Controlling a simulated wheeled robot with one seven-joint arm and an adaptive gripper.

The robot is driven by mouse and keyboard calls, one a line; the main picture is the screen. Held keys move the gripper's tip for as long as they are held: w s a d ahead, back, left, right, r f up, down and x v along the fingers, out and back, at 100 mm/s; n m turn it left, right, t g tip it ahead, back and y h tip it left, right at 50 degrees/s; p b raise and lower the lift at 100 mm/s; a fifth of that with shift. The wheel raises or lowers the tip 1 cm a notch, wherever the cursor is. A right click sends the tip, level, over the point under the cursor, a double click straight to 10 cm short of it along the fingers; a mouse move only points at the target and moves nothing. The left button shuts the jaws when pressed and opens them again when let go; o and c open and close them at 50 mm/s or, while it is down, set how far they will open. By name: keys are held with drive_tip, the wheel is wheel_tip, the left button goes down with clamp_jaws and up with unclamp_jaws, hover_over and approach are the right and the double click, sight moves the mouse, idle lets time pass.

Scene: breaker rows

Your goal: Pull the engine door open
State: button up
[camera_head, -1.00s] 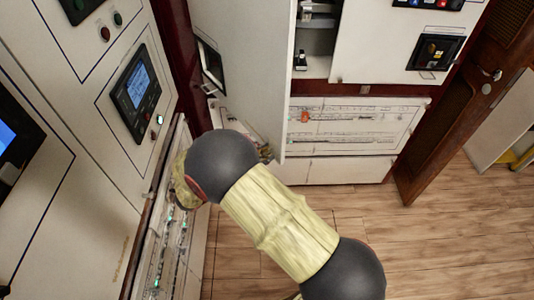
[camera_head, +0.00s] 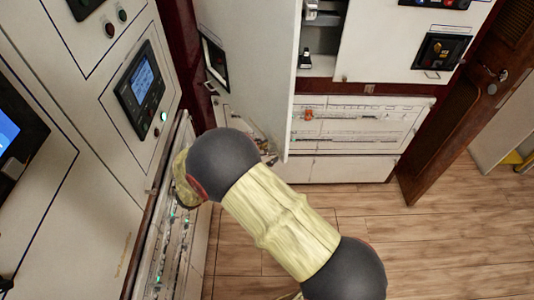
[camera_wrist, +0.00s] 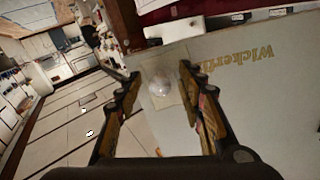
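I cannot tell for sure which panel is the engine door. A tall white door panel (camera_head: 250,70) stands swung out in the middle of the head view, beside an open compartment. In the wrist view, a pale panel with gold lettering (camera_wrist: 255,100) fills the right side, seen at an angle. My gripper (camera_wrist: 158,72) is open, its two fingers well apart. A pale plate with a round shiny spot (camera_wrist: 160,88) shows between the fingers; I cannot tell whether it is a knob or a reflection, or whether anything touches it. In the head view my arm mostly hides my gripper.
A white cabinet with a screen (camera_head: 140,85) stands close on the left, and my arm's joint is near its lower breaker panel. A breaker panel (camera_head: 360,125) lies behind. A brown wooden door (camera_head: 455,125) stands at the right. The wooden floor (camera_head: 450,240) is clear there.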

drive_tip(key=v, duration=1.1)
drive_tip(key=shift+a, duration=0.2)
drive_tip(key=shift+s+f, duration=0.1)
drive_tip(key=shift+c, duration=0.6)
